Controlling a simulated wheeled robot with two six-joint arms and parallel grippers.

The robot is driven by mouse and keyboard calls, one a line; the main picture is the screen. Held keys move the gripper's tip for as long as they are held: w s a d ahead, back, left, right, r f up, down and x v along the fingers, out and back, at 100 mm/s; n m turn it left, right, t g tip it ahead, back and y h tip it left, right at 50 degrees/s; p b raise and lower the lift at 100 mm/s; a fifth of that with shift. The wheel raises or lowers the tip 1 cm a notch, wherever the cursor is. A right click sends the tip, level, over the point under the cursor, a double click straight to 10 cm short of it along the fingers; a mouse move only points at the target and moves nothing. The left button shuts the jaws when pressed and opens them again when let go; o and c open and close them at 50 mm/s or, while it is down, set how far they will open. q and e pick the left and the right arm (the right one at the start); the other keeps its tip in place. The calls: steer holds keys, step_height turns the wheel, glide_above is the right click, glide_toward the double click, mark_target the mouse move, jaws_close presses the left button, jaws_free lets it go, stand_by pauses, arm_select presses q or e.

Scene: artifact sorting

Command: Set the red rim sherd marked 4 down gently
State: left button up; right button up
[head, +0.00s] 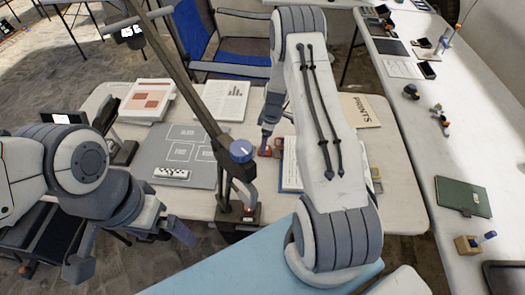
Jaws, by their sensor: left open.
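A small red piece (265,152), likely the red rim sherd, shows at the tip of my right gripper (266,141), over the far table by the blue-edged clipboard. Its number is too small to read. My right arm hides most of what lies beside it, so I cannot tell whether the jaws grip it or whether it touches the table. My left gripper (132,250) is open and empty, low at the left, off the near edge of the table, with its fingers spread apart.
A grey mat (180,146) with outlined squares and a scale bar lies on the table (105,98). A dark stand with a blue knob (241,151) rises at the table's front. A photo sheet (148,100) and printed page (221,103) lie behind. A side table (455,150) runs along the right.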

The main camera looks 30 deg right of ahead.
steer(key=f+p, duration=0.1)
steer(key=f, duration=0.3)
steer(key=shift+w, duration=0.2)
steer(key=c, duration=1.4)
steer(key=shift+r, duration=0.1)
steer(key=shift+c, duration=0.2)
